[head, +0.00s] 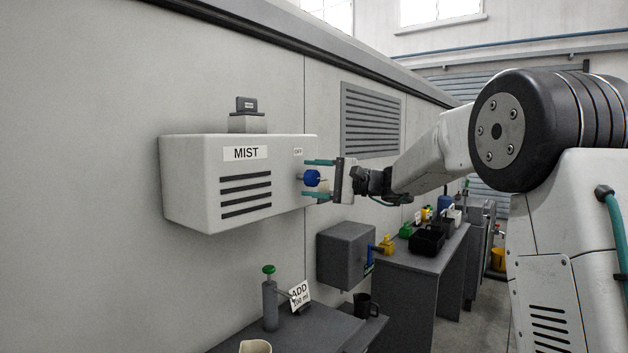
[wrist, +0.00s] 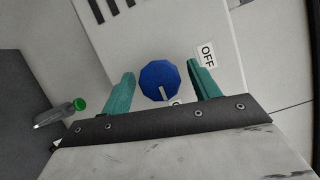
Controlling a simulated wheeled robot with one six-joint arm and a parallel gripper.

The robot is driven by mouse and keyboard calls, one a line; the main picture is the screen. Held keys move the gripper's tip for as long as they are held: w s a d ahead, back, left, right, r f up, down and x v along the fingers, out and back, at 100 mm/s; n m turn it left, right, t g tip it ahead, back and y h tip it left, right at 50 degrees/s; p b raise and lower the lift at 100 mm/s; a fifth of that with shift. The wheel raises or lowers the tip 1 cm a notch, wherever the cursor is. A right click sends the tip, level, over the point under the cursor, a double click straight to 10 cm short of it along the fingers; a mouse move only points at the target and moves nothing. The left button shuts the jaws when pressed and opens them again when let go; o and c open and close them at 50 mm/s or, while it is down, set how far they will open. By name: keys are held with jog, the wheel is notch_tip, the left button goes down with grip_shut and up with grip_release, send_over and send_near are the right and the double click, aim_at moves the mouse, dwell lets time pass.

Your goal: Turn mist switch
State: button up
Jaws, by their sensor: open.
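The white mist box (head: 190,185) with a MIST label hangs on the wall in the head view. Its switch, a blue faceted knob (head: 312,178), stands out from the box's right side. In the wrist view the blue knob (wrist: 160,80) shows a pale pointer line toward the picture's bottom. An OFF label (wrist: 206,54) sits to its right; another label below the knob is mostly hidden. My gripper (head: 318,179) is open, its teal fingers on either side of the knob. In the wrist view my gripper (wrist: 162,88) shows gaps between both fingers and the knob.
A grey box (head: 345,255) is on the wall below right. A bottle with a green top (head: 270,300) and an ADD sign (head: 300,296) stand on a bench below. A dark mug (head: 366,305) is beside them. A bench with black bins (head: 427,242) extends behind.

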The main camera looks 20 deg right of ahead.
jog(key=v, duration=0.7)
jog(key=shift+d, duration=0.3)
jog(key=shift+s+f, duration=0.1)
jog(key=s+a+f+n+g+h, duration=0.1)
jog(key=s+a+f+g+h, duration=0.25)
jog(key=s+f, duration=0.45)
jog(key=s+a+f+n+g+h, duration=0.1)
jog(key=s+a+f+g+h, duration=0.2)
jog(key=s+f, duration=0.55)
jog(key=s+d+f+n+g+h, duration=0.1)
jog(key=s+f+n+h, duration=0.1)
jog(key=s, duration=1.2)
jog(key=s+d+f+n+g+h, duration=0.1)
jog(key=s+n+h, duration=0.3)
jog(key=s, duration=1)
jog(key=shift+d+f+h, duration=0.4)
jog(key=shift+f+h, duration=0.1)
jog(key=shift+h, duration=1.05)
